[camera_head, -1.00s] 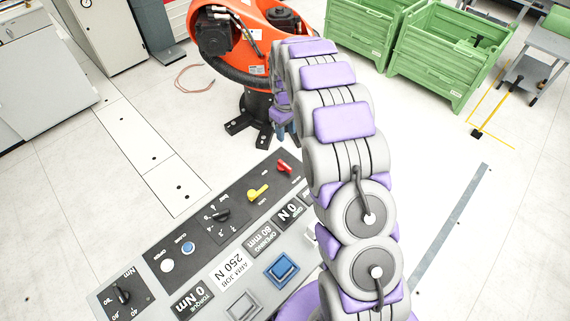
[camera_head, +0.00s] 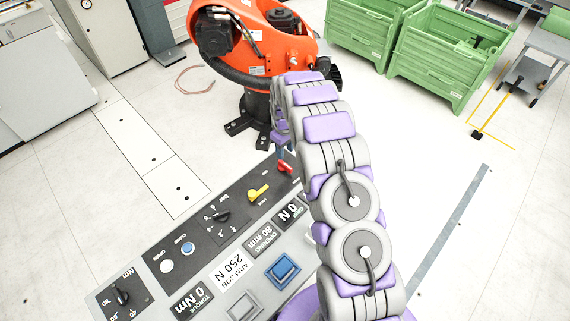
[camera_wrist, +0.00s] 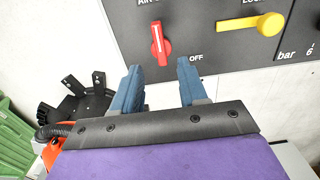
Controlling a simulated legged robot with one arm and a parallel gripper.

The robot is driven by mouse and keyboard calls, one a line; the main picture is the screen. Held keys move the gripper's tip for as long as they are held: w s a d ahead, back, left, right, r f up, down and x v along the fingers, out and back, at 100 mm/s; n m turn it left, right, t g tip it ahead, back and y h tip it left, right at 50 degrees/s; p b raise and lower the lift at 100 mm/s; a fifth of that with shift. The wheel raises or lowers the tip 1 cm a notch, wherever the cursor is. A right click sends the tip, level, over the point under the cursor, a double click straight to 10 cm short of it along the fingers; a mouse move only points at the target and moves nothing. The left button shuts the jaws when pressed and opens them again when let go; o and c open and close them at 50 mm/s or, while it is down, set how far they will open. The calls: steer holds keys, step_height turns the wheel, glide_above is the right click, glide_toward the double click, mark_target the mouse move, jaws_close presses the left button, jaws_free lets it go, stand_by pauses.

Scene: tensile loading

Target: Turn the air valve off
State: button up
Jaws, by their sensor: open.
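The air valve is a red handle (camera_wrist: 160,43) with a white line on the dark panel, standing near upright in the wrist view. "OFF" is printed to its lower right, and a partly cut "AIR" label is above it. In the head view the red handle (camera_head: 284,167) is at the panel's far end, just below my gripper (camera_head: 284,150). My gripper (camera_wrist: 160,82) shows in the wrist view with two blue fingers spread apart and nothing between them. The fingertips point at the panel just below the handle, which lies in line with the gap.
A yellow lever (camera_wrist: 250,23) is right of the red handle. The panel (camera_head: 220,240) also has a black knob (camera_head: 217,215), round buttons and displays. An orange robot (camera_head: 265,40) and green bins (camera_head: 450,55) stand behind.

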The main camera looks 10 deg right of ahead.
mark_target(285, 164)
step_height(285, 164, down, 8)
steer(key=shift+f+b, duration=0.25)
steer(key=shift+b, duration=0.3)
steer(key=shift+c, duration=0.4)
jaws_close()
